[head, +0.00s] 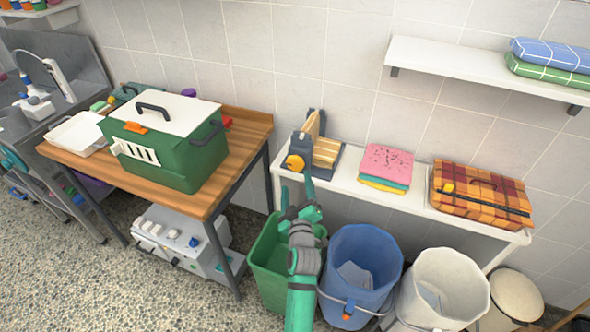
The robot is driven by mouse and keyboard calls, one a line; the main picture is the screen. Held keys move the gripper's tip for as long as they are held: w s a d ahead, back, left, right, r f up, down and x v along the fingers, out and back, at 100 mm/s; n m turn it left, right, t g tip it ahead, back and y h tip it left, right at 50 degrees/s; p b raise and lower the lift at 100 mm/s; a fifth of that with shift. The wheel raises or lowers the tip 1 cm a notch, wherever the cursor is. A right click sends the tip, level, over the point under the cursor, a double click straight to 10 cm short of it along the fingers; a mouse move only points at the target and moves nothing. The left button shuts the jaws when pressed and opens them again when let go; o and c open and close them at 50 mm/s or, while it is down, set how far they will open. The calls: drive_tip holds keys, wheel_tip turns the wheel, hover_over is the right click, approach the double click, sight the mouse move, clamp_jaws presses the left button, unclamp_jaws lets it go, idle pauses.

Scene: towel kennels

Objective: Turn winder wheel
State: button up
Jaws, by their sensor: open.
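The winder (327,152) stands on the left end of the white wall shelf-table. It has a dark frame, a wooden upright and pale wooden slats. An orange round part (295,163) sits at its front left; I take it for the wheel or its knob, but its details are small. My gripper (297,182) is open, reaching up from below just in front of the orange part.
Folded towels (386,165) and a plaid case (480,193) share the white table (345,187). Green (268,262), blue (362,250) and white (445,280) bins stand below. A green carrier (165,150) sits on a wooden bench at left. A shelf (450,62) hangs above right.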

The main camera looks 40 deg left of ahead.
sight(296, 166)
drive_tip(key=x, duration=0.8)
drive_tip(key=shift+w, duration=0.1)
drive_tip(key=shift+c, duration=0.6)
drive_tip(key=c, duration=0.9)
drive_tip(key=shift+w+d, duration=0.1)
drive_tip(key=shift+d, duration=0.05)
